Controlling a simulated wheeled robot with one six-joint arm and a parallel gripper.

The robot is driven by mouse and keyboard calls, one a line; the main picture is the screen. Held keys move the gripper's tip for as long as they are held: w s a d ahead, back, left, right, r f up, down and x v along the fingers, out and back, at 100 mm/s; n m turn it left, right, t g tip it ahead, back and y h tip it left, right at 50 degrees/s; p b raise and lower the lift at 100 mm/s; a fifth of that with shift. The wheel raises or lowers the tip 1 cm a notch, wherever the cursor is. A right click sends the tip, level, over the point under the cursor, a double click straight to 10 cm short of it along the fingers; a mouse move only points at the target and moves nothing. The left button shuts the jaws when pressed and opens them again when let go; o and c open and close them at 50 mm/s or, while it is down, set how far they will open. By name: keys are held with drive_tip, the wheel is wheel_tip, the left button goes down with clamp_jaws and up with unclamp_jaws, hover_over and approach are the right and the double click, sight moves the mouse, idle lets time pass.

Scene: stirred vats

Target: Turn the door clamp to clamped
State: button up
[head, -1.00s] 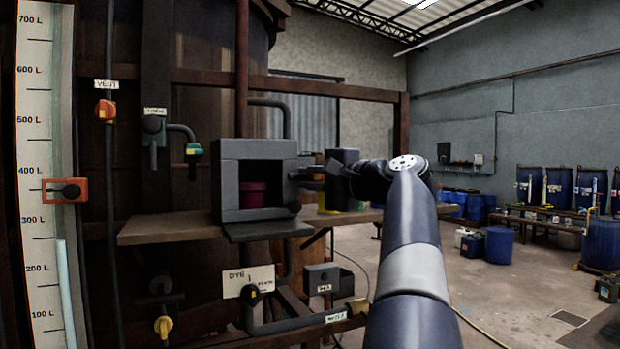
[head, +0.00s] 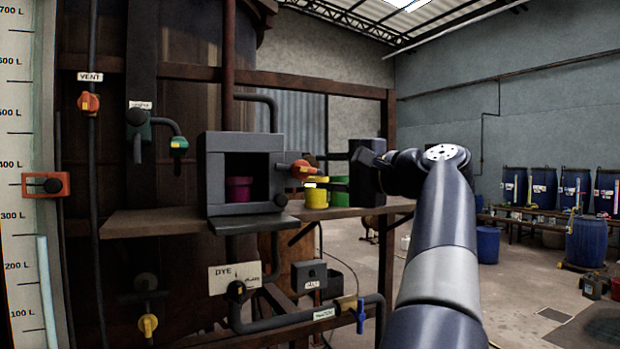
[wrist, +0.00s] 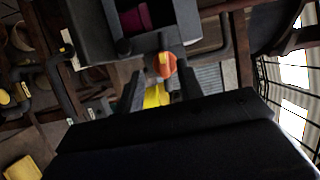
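The door clamp is an orange knob (head: 303,167) on the right side wall of a grey box (head: 214,172); it also shows in the wrist view (wrist: 166,64), just beyond my fingertips. Its pointer is small, and I cannot read its setting. The box's front is open, with a dark flap (head: 253,225) lying out flat below the opening. A magenta cup (head: 239,190) stands inside. My gripper (head: 322,172) is to the right of the knob. In the wrist view my gripper (wrist: 160,82) has its two fingers apart with nothing held between them.
A yellow cup (head: 316,198) and a green cup (head: 340,200) stand on the wooden shelf (head: 150,222), below and behind my gripper. A rusty post (head: 387,220) stands at the shelf's right end. Pipes and valves sit below the shelf.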

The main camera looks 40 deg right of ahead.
drive_tip(key=shift+s+d, duration=0.15)
drive_tip(key=shift+s, duration=0.6)
drive_tip(key=shift+s+d, duration=0.1)
drive_tip(key=shift+s, duration=0.65)
